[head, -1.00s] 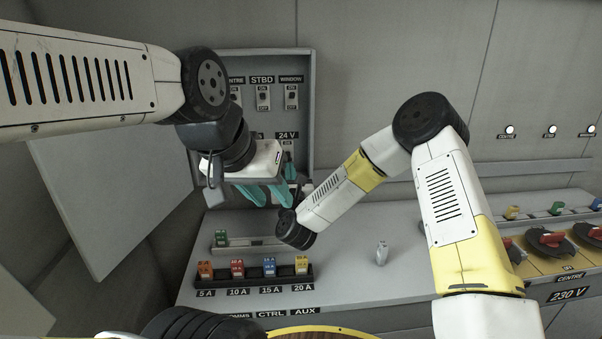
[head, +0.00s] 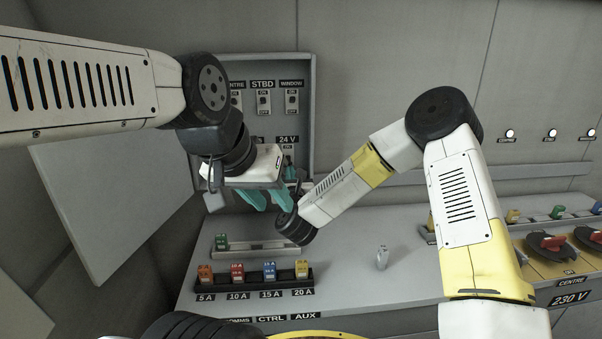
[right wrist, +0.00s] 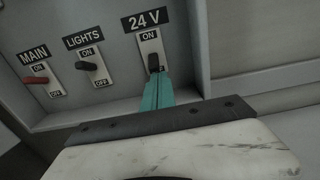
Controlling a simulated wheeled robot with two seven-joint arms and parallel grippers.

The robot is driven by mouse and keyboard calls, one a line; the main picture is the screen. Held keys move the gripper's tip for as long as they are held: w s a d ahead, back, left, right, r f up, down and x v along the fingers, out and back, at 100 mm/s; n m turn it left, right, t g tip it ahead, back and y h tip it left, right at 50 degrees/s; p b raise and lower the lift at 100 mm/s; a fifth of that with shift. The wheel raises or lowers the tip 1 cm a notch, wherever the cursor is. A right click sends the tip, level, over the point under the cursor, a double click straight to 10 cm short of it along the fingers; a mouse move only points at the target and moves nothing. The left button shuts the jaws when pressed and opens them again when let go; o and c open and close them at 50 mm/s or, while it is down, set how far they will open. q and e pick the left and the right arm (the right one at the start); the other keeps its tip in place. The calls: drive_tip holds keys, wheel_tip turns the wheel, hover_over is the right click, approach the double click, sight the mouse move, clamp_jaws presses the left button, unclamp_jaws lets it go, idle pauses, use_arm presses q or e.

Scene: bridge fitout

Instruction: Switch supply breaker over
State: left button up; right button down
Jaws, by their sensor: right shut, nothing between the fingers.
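The 24 V breaker (right wrist: 153,62) is a dark lever on a white plate marked ON at its top, in the right wrist view. The lower part of its plate is hidden behind my fingers. My right gripper (right wrist: 157,77) is shut and empty, its teal fingertips right at the lower end of the lever; whether they touch is unclear. In the head view my right gripper (head: 290,172) is mostly hidden beside my left gripper. My left gripper (head: 266,200) is lower, its teal fingers apart and empty, in front of the grey breaker box (head: 309,110).
The MAIN breaker (right wrist: 37,80) with a red lever and the LIGHTS breaker (right wrist: 89,66) are left of 24 V. A fuse rack (head: 253,282) and a small grey piece (head: 382,258) sit on the counter (head: 350,285). Red rotary switches (head: 547,242) are at right.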

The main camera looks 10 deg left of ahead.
sight(290, 164)
drive_tip(key=shift+r, duration=0.15)
drive_tip(key=r+g, duration=0.1)
drive_tip(key=r+g+h, duration=0.1)
drive_tip(key=g, duration=0.1)
drive_tip(key=shift+s+d+g, duration=0.15)
drive_tip(key=shift+s+g, duration=0.15)
drive_tip(key=shift+s+r+g, duration=0.15)
drive_tip(key=shift+r+g, duration=0.3)
drive_tip(key=shift+g, duration=0.25)
drive_tip(key=shift+f, duration=0.15)
drive_tip(key=shift+r, duration=0.85)
